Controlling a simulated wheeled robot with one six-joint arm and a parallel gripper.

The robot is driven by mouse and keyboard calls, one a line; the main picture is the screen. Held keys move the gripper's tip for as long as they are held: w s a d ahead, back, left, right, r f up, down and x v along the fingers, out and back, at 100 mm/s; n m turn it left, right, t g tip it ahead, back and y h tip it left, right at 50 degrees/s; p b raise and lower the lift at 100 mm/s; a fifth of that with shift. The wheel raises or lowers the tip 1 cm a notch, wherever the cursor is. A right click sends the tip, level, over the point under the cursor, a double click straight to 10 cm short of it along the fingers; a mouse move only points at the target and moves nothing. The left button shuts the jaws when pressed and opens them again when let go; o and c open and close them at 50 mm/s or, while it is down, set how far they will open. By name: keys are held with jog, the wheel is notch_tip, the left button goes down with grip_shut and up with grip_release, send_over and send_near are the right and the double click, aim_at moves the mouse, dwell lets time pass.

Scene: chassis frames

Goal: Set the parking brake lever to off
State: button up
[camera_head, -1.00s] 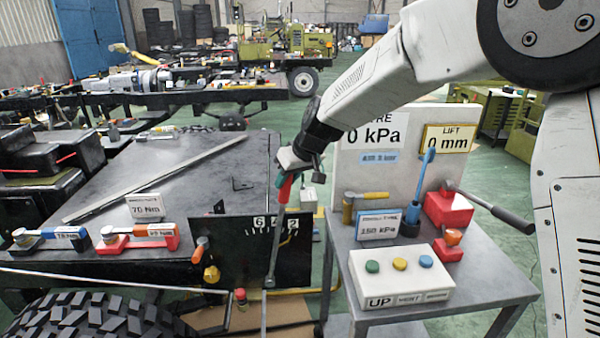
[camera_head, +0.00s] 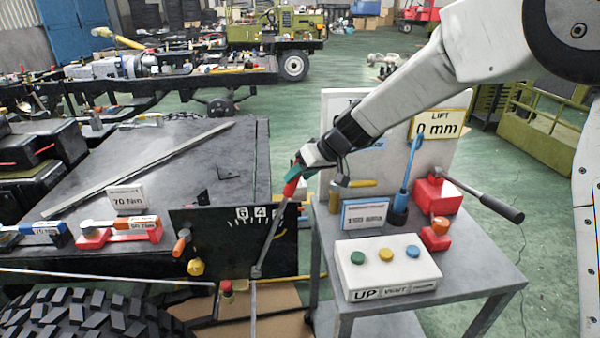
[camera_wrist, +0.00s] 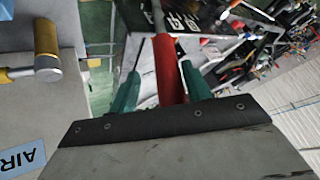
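The parking brake lever (camera_head: 272,237) has a grey shaft and a red handle (camera_head: 292,187). It rises from a pivot low on a black panel (camera_head: 205,235) and leans to the right. White tiles "6" and "4" (camera_head: 261,212) stand on the panel left of the shaft; anything behind the handle is hidden. My gripper (camera_head: 297,172) is at the top of the lever, its green fingers around the red handle. In the wrist view the handle (camera_wrist: 169,72) lies between both green fingers, which look closed on it; exact contact is hard to see.
A grey cart (camera_head: 480,277) stands close on the right, carrying a button box (camera_head: 388,268), a blue lever (camera_head: 409,172), a red block with a black handle (camera_head: 437,193) and a yellow-handled hammer (camera_head: 352,184). A big tyre (camera_head: 85,318) is at lower left.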

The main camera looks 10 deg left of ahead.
jog(key=shift+a, duration=0.25)
jog(key=shift+s+d+r, duration=0.1)
jog(key=shift+r, duration=0.15)
jog(key=v, duration=0.7)
jog(key=shift+d, duration=0.2)
jog(key=s+d+r+m+h, duration=0.1)
jog(key=s+d+m+h, duration=0.2)
jog(key=s+d, duration=1.3)
jog(key=s+d+r+m+h, duration=0.2)
jog(key=s+d+m+h, duration=0.2)
jog(key=s+d, duration=1.3)
jog(key=s+m, duration=0.2)
jog(key=s, duration=0.1)
jog(key=shift+d+r+g+h, duration=0.15)
jog(key=shift+r+g+h, duration=0.15)
jog(key=shift+g, duration=0.1)
